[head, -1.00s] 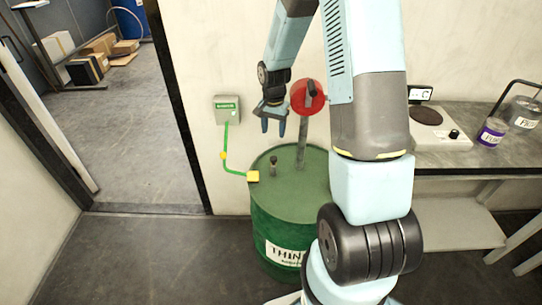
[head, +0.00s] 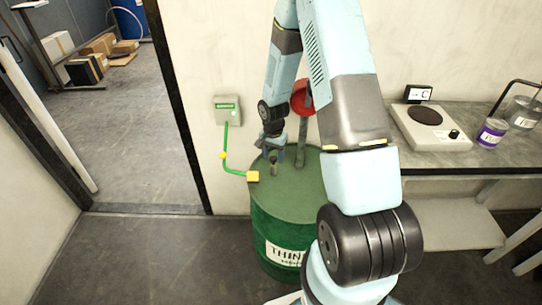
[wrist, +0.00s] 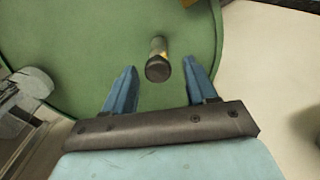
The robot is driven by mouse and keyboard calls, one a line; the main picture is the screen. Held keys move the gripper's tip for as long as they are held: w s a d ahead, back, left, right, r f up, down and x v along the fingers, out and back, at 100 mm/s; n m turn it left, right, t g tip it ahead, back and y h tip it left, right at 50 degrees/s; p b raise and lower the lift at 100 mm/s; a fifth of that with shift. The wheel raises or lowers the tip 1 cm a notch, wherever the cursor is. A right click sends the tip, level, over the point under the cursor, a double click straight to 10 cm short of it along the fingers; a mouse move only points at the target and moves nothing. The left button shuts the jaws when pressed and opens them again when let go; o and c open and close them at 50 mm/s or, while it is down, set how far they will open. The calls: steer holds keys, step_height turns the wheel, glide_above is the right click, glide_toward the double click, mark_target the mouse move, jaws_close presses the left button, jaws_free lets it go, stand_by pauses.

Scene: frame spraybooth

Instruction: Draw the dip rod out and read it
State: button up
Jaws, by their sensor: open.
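The green drum (head: 258,212), with a white label reading "THIN...", stands against the wall. The dip rod's dark knob (head: 273,161) sticks up from the drum's lid, left of the pump pipe. In the wrist view the dip rod (wrist: 158,62) shows as a black cap over a short yellowish shank, against the green lid. My gripper (head: 283,158) is just above the lid by the rod. I see no contact.
A pump with a red disc (head: 301,98) and grey pipe rises from the drum behind my gripper. A green cable runs from a wall box (head: 228,110) to a yellow clamp (head: 252,176) on the drum rim. A bench (head: 470,156) with a scale and cans stands right.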

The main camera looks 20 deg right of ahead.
steer(key=shift+f, duration=0.1)
steer(key=shift+c, duration=0.2)
jaws_close()
steer(key=shift+w, duration=0.1)
stand_by(0.4)
